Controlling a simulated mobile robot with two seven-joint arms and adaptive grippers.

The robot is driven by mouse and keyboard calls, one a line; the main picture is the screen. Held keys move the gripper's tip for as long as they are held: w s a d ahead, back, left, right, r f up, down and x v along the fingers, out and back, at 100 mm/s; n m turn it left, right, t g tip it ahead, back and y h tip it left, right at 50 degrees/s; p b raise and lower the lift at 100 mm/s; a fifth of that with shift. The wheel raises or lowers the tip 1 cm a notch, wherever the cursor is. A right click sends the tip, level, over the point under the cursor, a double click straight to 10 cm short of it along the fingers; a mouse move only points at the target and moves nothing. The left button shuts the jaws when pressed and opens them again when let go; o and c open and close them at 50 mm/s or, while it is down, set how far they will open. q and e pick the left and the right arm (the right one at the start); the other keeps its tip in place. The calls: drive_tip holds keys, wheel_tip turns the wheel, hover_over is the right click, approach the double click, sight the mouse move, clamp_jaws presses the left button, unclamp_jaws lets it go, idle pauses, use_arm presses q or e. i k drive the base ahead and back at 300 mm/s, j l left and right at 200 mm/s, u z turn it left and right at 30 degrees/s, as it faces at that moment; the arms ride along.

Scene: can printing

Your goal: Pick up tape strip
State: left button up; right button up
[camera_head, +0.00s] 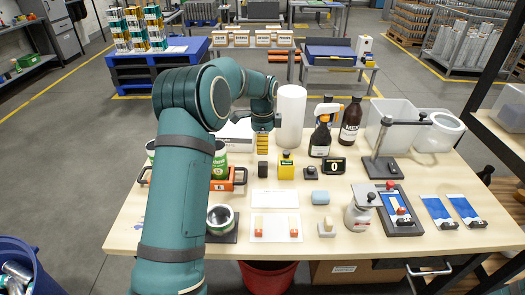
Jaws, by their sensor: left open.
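I cannot single out a tape strip with certainty. A white plate (276,236) at the front middle of the table carries two small upright pale pieces with orange ends, a left one (258,225) and a right one (293,226). My left gripper (263,128) points down at the back of the table, behind the plate and well apart from it. It is open, though its fingers are small and hard to make out. A yellow banded item (262,143) shows just below it; I cannot tell whether they touch. My right gripper is out of view.
My left arm hides part of the table's left side. An open can (220,217) stands on a dark base there. A yellow bottle (286,165), spray bottle (322,132), paper roll (291,115) and clamp stand (385,160) crowd the back. A blue-topped fixture (402,224) stands at right.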

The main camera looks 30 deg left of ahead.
sight(399, 211)
drive_tip(key=k+l, duration=0.8)
drive_tip(key=k, duration=0.05)
